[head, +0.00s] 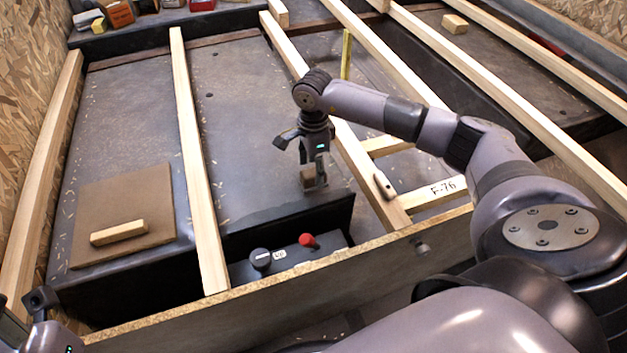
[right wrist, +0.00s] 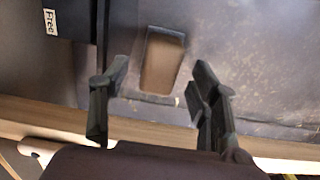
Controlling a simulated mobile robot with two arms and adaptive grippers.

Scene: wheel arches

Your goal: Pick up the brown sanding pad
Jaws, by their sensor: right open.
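The brown sanding pad (right wrist: 162,62) shows in the right wrist view as a small brown rectangle with a dark border, lying on the grey floor. It lies ahead of the gap between the fingers of my right gripper (right wrist: 157,92), which is open and empty. In the head view the pad (head: 314,182) is a small brownish block just below my right gripper (head: 315,165), partly hidden by it. I cannot tell the exact gap between them. My left gripper (head: 42,305) is only partly in view at the lower left, and its jaws do not show clearly.
Wooden battens, one of them (head: 196,160) left of the gripper, divide the grey floor. A dark box with a red knob (head: 308,240) and a black knob (head: 261,258) stands nearby. A brown board (head: 125,200) with a wooden block (head: 118,232) lies at left.

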